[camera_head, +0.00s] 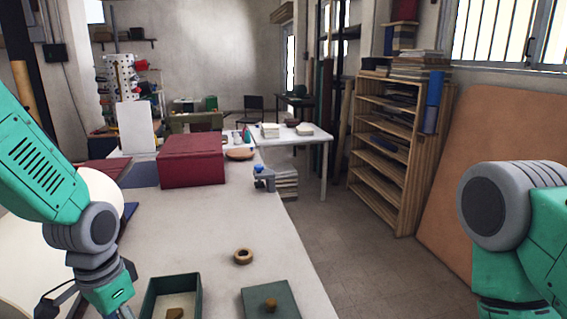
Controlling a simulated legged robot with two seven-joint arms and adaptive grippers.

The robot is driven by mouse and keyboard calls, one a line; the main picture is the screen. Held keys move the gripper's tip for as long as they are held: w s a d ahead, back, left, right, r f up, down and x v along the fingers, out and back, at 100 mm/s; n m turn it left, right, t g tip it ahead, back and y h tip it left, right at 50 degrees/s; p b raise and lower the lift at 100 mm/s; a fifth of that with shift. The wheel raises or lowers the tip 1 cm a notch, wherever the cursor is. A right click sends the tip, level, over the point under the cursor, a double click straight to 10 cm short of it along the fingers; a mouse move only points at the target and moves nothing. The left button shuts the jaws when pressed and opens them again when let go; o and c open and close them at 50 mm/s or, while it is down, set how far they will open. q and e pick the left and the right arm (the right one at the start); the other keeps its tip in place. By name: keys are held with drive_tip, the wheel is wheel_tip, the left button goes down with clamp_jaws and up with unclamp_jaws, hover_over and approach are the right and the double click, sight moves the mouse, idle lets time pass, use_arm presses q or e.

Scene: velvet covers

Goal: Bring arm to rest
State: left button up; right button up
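My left arm (88,228) comes in from the left and bends down at a grey joint. My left gripper (108,298) is at the bottom left, over the near left part of the table and left of an open green box. Its lower part is cut off by the frame edge, so its opening and anything in it are hidden. My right arm (500,215) shows at the right edge, bent at a grey joint, clear of the table. My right gripper is out of the picture.
The long pale table (205,230) bears the open green box (190,288), a green panel with a wooden knob (255,300), a wooden ring (243,256), a red box (192,165) and a blue-grey clamp (265,180). The table's middle is clear. A wooden shelf (385,150) stands right.

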use_arm(q)
drive_tip(key=s+f+n, duration=0.4)
drive_tip(key=s+f, duration=0.9)
drive_tip(key=f, duration=0.5)
drive_tip(key=s+a+f+n, duration=0.2)
drive_tip(key=s+f, duration=0.3)
drive_tip(key=s, duration=0.7)
drive_tip(key=w+d+f+m+b, duration=0.1)
drive_tip(key=w+f+b, duration=0.2)
drive_tip(key=f+b, duration=1.1)
drive_tip(key=shift+d+t+b, duration=0.15)
drive_tip(key=shift+t+b, duration=0.15)
drive_tip(key=shift+b, duration=0.2)
